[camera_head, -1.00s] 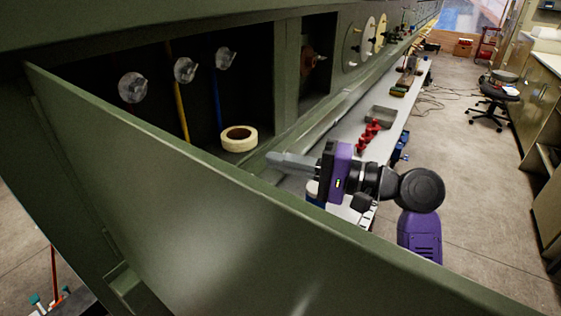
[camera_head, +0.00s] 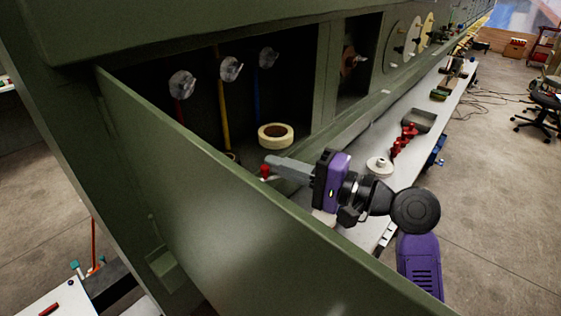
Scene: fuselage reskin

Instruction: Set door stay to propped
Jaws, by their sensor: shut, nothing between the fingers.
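The green door panel (camera_head: 215,215) slants across the front of an open bay (camera_head: 300,90) in the green fuselage side. My gripper (camera_head: 268,163) is shut and empty, behind the panel's top edge and in front of the bay, pointing left. A small red-tipped piece (camera_head: 265,171) shows just under the fingertips; it may be part of the door stay, but I cannot tell. I cannot tell whether the fingers touch it. The panel hides what lies lower in the bay. No other part of the stay is clearly visible.
A cream tape roll (camera_head: 276,136) lies in the bay behind my gripper. A long bench (camera_head: 398,165) with red parts (camera_head: 404,140) and a grey tray (camera_head: 420,120) runs to the right.

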